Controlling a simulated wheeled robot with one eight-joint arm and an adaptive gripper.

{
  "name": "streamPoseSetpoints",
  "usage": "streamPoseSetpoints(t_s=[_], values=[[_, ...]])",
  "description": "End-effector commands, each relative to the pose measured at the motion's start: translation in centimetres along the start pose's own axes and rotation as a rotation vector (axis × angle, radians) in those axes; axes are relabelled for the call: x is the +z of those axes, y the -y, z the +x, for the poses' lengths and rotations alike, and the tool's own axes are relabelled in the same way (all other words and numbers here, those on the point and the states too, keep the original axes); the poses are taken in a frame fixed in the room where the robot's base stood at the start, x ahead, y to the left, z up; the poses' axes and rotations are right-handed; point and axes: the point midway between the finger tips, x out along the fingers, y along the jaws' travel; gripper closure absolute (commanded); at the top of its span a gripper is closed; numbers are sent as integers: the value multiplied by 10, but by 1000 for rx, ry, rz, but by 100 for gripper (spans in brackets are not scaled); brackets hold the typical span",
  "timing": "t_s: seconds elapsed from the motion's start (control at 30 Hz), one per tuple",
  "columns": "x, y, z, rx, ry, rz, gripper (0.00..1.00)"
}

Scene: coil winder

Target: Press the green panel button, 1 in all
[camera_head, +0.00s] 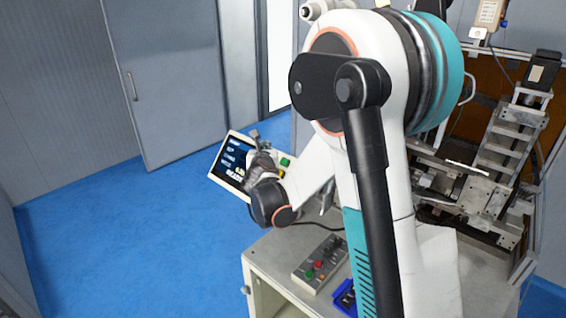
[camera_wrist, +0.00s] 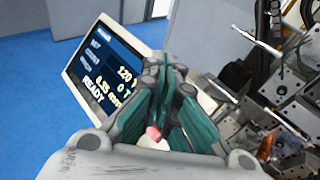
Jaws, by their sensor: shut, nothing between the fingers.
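The control panel (camera_head: 215,174) is a tilted white unit with a dark screen and a column of buttons on its right side. The green button (camera_head: 285,162) shows at the right of the panel, above a yellow button (camera_head: 281,174). My gripper (camera_head: 259,146) is in front of the panel, between the screen and the green button in the picture. Its fingers are shut and empty, and a gap to the green button shows. In the wrist view the shut fingers (camera_wrist: 165,70) overlap the screen's right edge (camera_wrist: 100,70) and hide the button area. Contact cannot be told.
A grey cabinet (camera_head: 272,262) below carries a small box with red and green buttons (camera_head: 320,263) and a blue tray (camera_head: 345,298). The metal winding machine (camera_head: 480,190) stands at the right. Blue floor (camera_head: 110,240) is clear at the left.

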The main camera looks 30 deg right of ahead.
Motion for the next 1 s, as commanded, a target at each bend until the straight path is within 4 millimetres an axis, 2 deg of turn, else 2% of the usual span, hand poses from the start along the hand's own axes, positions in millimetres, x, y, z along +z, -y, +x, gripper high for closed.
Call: streamPoseSetpoints(t_s=[0.17, 0.7, 1.0], values=[[-6, 6, 8, -2, 0, 1, 100], [-41, 39, 53, -2, -1, 2, 100], [-45, 44, 61, 0, 0, 1, 100]])
